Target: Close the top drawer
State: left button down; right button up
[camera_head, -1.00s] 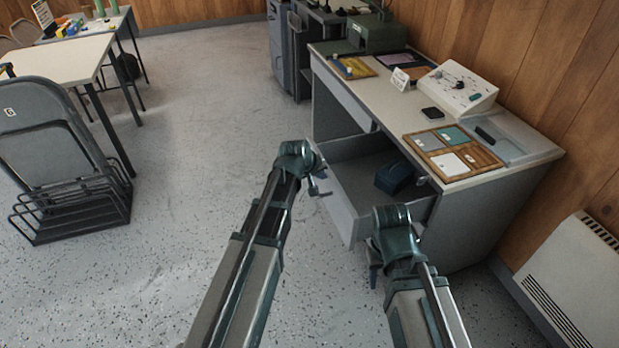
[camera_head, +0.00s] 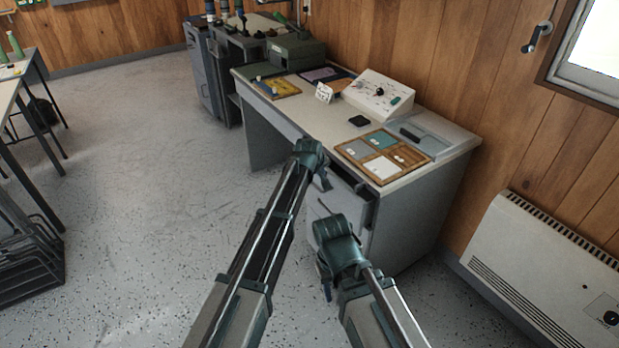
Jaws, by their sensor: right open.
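The grey desk (camera_head: 425,205) stands right of the middle. Its top drawer (camera_head: 327,202) sticks out a little under the desk's front edge, with a dark gap above it. My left gripper (camera_head: 321,181) is at the upper edge of this drawer; its forearm hides part of the drawer front, and I cannot tell whether its jaws are open or touching. My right gripper (camera_head: 325,283) is lower, in front of the drawer column, open, and mostly hidden behind its own wrist. The inside of the drawer is barely visible.
A white heater (camera_head: 545,265) stands at the right wall.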

pick_arm(q)
jog(key=shift+w+d, duration=0.35)
jog(key=shift+d, duration=0.15)
